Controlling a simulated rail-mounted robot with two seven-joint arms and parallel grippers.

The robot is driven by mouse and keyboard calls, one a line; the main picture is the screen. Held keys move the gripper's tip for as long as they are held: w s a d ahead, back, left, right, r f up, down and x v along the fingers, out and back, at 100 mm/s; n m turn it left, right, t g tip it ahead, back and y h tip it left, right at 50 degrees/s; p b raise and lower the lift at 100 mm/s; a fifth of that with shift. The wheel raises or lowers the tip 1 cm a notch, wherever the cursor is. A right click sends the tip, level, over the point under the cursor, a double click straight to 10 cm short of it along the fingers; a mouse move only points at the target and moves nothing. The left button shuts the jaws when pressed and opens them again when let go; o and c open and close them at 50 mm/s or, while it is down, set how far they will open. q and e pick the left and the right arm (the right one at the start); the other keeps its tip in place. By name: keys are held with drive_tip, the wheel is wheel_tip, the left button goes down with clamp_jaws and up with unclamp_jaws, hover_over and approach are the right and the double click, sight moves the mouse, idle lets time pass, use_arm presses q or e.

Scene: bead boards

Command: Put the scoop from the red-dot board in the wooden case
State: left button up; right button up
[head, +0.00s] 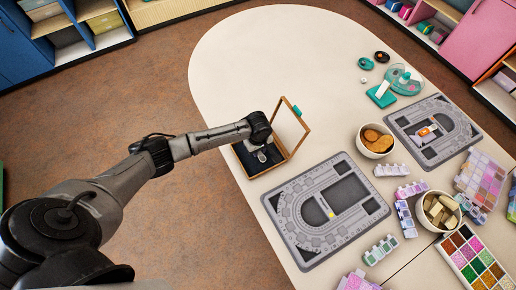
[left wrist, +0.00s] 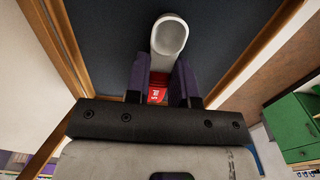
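The wooden case (head: 248,171) stands open at the table's left edge, its framed lid (head: 304,126) raised on the right. My left gripper (head: 262,146) is down at the case's dark inside. In the left wrist view its purple fingers (left wrist: 160,88) are shut on the red handle of a scoop (left wrist: 170,36). The scoop's pale grey bowl points away over the dark case floor (left wrist: 110,35). I cannot tell whether the scoop touches the floor. A grey board (head: 300,246) with a yellow dot lies in front; another grey board (head: 462,142), bearing an orange-and-white patch, lies at the right. My right gripper is not in view.
Bowls of brown pieces (head: 375,153) and pale pieces (head: 422,219) stand among small bead boxes (head: 392,170) on the right. Teal tools (head: 381,97) lie farther back. The far left of the table (head: 250,60) is clear.

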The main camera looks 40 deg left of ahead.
use_arm(q)
drive_tip(key=o, duration=0.4)
wheel_tip(320, 180, up, 12)
drive_tip(key=p, duration=0.3)
drive_tip(key=s+d+f+m+t+h, duration=0.2)
drive_tip(key=s+d+f+m, duration=0.3)
drive_tip(key=s+d+m, duration=0.55)
drive_tip(key=s+r+m+y, duration=0.1)
drive_tip(key=s+r+m, duration=0.1)
drive_tip(key=s, duration=0.6)
drive_tip(key=s+a+r+m+t, duration=0.1)
drive_tip(key=s+r+m, duration=0.1)
drive_tip(key=s, duration=0.7)
drive_tip(key=shift+s+r+m+t+y, duration=0.3)
drive_tip(key=shift+r+m+y, duration=0.1)
drive_tip(key=shift+m, duration=0.35)
drive_tip(key=shift+w, duration=0.1)
